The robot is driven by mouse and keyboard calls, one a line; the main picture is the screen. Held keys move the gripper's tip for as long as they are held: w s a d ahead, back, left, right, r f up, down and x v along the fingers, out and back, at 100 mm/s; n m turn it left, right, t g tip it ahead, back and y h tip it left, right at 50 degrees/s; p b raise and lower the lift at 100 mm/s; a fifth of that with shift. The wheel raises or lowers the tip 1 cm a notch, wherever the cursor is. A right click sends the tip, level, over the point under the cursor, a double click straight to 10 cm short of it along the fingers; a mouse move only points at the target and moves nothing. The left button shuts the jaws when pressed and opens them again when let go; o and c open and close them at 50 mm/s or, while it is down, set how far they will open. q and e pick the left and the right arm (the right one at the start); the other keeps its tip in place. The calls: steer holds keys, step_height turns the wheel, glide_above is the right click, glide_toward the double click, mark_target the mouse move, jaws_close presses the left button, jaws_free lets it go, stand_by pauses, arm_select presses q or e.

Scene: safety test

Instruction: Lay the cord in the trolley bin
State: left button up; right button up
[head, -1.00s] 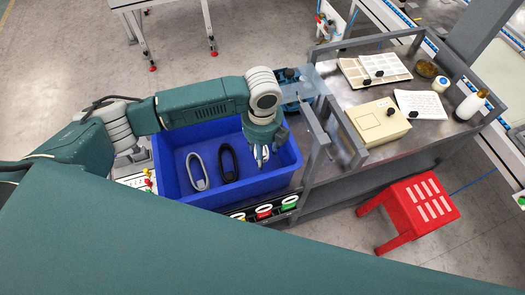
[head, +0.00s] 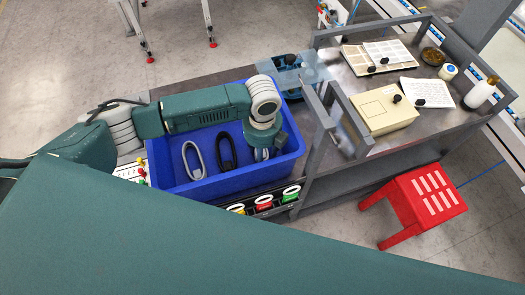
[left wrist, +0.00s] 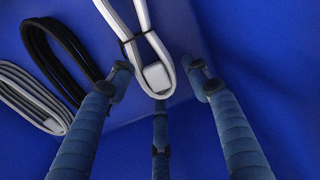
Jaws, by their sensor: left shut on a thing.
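The blue bin (head: 225,184) stands on the trolley, left of centre in the head view. A grey cord (head: 193,160) and a black cord (head: 226,151) lie looped in it. My left gripper (head: 262,154) is over the right part of the bin. In the left wrist view my left gripper (left wrist: 160,82) is shut on a white cord (left wrist: 146,30), a tied loop with a white plug, between its fingers. The black cord (left wrist: 55,48) and grey cord (left wrist: 35,95) lie to its left. Whether the white cord touches the bin floor is unclear. My right gripper is not in view.
A grey frame (head: 317,150) rises just right of the bin. Beyond it, a metal worktop holds a beige box (head: 383,112), papers (head: 427,92) and a bottle (head: 480,94). A red stool (head: 425,199) stands on the floor at right. Coloured buttons (head: 264,203) line the front edge.

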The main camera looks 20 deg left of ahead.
arm_select(q)
steer(key=shift+f, duration=0.15)
steer(key=o, duration=1.5)
steer(key=shift+c, duration=0.2)
step_height(320, 180, up, 21)
steer(key=p, duration=1.7)
steer(key=shift+s, duration=0.1)
